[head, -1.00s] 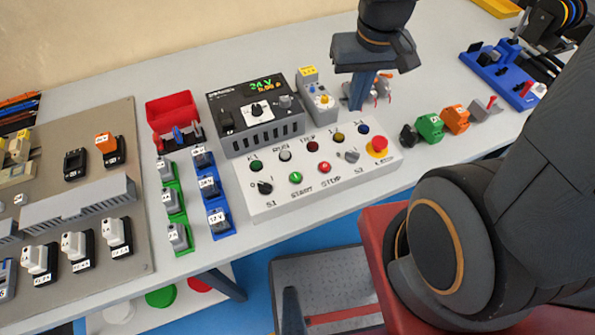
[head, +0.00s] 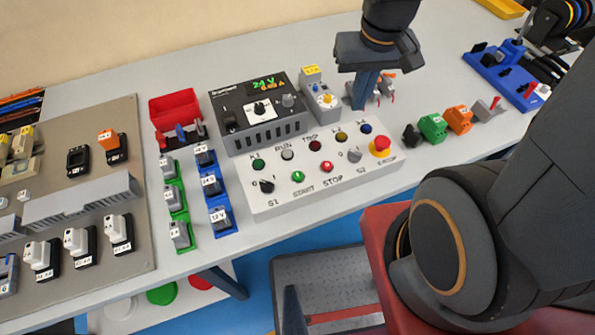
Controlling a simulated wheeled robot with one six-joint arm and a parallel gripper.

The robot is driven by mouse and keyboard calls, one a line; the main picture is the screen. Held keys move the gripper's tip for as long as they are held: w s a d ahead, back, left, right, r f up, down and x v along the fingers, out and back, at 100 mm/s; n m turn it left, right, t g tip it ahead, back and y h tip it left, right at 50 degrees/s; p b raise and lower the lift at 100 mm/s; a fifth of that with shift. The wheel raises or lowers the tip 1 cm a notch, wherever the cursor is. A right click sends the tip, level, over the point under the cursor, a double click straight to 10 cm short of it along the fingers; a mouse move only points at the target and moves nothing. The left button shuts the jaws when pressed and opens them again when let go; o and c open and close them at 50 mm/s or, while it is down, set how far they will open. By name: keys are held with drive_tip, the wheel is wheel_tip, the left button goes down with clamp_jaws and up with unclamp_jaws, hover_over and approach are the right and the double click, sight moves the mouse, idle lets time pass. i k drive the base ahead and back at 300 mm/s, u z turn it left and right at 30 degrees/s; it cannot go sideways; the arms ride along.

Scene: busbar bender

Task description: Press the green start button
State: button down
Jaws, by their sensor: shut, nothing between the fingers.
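The green start button (head: 298,177) is on the front row of the white control box (head: 320,197), above the printed word START. The red stop button (head: 327,167) is just to its right. My gripper (head: 364,104) points down over the back right of the box, behind and to the right of the start button and apart from it. Its blue-grey fingers are together with nothing between them. The exact height of the fingertips above the table is hard to tell.
A black power supply (head: 260,112) with a lit display stands behind the box. A red emergency stop (head: 380,146) rises at the box's right end. Green and blue terminal blocks (head: 215,195) stand to the left. Green and orange parts (head: 445,124) stand to the right.

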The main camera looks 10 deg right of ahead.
sight(298, 176)
drive_tip(key=u, duration=2.55)
drive_tip(key=k, duration=0.95)
drive_tip(key=z, duration=1.95)
